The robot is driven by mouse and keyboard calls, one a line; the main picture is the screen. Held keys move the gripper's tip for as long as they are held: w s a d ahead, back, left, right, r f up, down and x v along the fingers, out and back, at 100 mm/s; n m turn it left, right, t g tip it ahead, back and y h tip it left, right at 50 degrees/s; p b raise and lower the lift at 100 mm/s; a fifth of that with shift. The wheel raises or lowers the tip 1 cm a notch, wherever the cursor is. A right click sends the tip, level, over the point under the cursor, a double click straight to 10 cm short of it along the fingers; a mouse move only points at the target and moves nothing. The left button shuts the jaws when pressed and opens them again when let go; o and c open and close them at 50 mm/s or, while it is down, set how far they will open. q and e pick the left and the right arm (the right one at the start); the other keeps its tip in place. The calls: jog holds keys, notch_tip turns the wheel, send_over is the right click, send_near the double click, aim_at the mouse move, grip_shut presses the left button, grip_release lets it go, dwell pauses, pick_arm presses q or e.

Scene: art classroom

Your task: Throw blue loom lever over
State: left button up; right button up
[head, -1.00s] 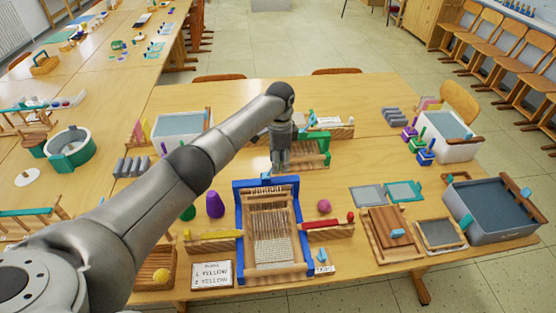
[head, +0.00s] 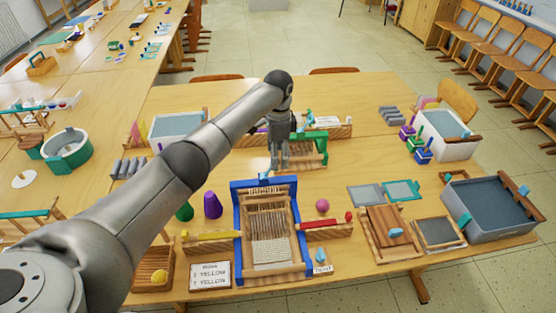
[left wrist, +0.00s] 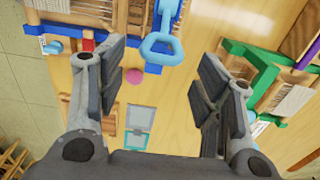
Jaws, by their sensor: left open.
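The blue loom (head: 239,231), with a blue frame and wooden parts, stands at the front middle of the table. Its light blue lever (head: 264,177) sticks up at the loom's far edge. In the left wrist view the lever ends in a rounded loop handle (left wrist: 161,48), at the top middle and apart from both fingers. My left gripper (head: 278,166) points down just beyond the loom's far edge. In the left wrist view the gripper (left wrist: 163,78) is open and empty, its fingers to either side of and below the handle in the picture. My right gripper is not in view.
A green loom (head: 322,148) stands close behind and right of my left gripper. A pink ball (head: 322,206), a red shuttle on wood (head: 323,223) and a purple cone (head: 212,205) lie around the blue loom. A grey tub (head: 490,207) stands at the right.

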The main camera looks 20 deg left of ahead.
pick_arm(q)
notch_tip(320, 180, up, 9)
jog(key=shift+f, duration=0.15)
jog(key=shift+d, duration=0.1)
dwell(0.4)
